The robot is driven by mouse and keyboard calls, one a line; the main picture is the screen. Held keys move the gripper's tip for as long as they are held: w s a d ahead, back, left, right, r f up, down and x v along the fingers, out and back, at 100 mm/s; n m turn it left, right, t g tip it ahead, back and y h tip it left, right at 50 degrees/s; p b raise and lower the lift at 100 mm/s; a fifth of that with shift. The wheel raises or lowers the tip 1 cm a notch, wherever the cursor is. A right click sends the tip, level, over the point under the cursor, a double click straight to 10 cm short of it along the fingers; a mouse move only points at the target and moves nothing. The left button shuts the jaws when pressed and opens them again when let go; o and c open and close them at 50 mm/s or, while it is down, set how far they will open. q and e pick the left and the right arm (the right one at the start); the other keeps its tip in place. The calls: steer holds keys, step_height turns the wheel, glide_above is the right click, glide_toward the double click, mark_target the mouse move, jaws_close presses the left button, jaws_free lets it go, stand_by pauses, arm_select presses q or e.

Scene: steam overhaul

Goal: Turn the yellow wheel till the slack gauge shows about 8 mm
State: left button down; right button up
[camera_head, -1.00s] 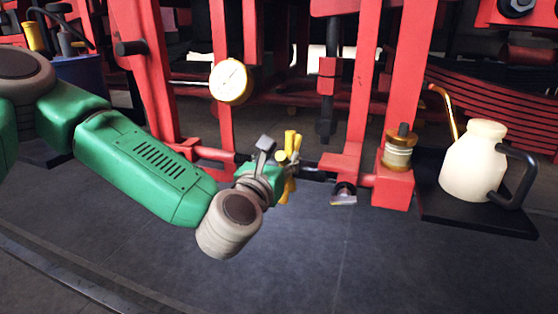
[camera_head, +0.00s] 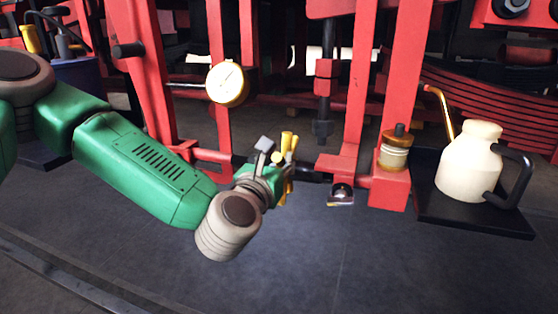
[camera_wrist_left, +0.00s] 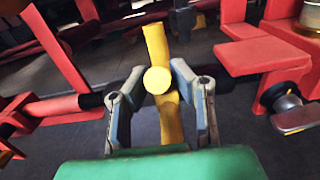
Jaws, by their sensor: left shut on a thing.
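The yellow wheel (camera_head: 286,148) sits on the dark horizontal rod between the red frame posts. In the left wrist view its yellow hub and bar (camera_wrist_left: 158,80) stand between my fingers. My left gripper (camera_head: 276,158) is shut on the wheel; in the left wrist view its fingers (camera_wrist_left: 160,90) flank the bar just below the hub. The slack gauge (camera_head: 228,83) is a round white dial with a yellow rim, up and left of the wheel. Its needle shows faintly, but its reading is too small to tell. My right gripper is in neither view.
A cream oil can (camera_head: 470,160) stands on a black tray (camera_head: 450,213) at the right. A brass-and-glass oil cup (camera_head: 394,150) sits on the red frame (camera_head: 407,80). A small metal-and-dark part (camera_head: 341,194) is low beside the frame. The floor in front is clear.

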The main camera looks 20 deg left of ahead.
arm_select(q)
steer(key=shift+f, duration=0.1)
steer(key=shift+s+f+b, duration=0.3)
steer(key=shift+f+b, duration=0.25)
steer(key=shift+f, duration=0.1)
steer(key=shift+s+f+b, duration=0.35)
steer(key=shift+f+b, duration=0.15)
steer(key=shift+f, duration=0.1)
steer(key=shift+s+f+b, duration=0.3)
steer(key=shift+f+b, duration=0.25)
steer(key=shift+f, duration=0.1)
steer(key=shift+f+b, duration=0.55)
steer(key=f+b, duration=0.2)
steer(key=shift+w+f, duration=0.3)
steer(key=shift+f, duration=0.05)
steer(key=shift+w+f+b, duration=0.65)
steer(key=shift+f+b, duration=0.15)
steer(key=shift+b, duration=0.05)
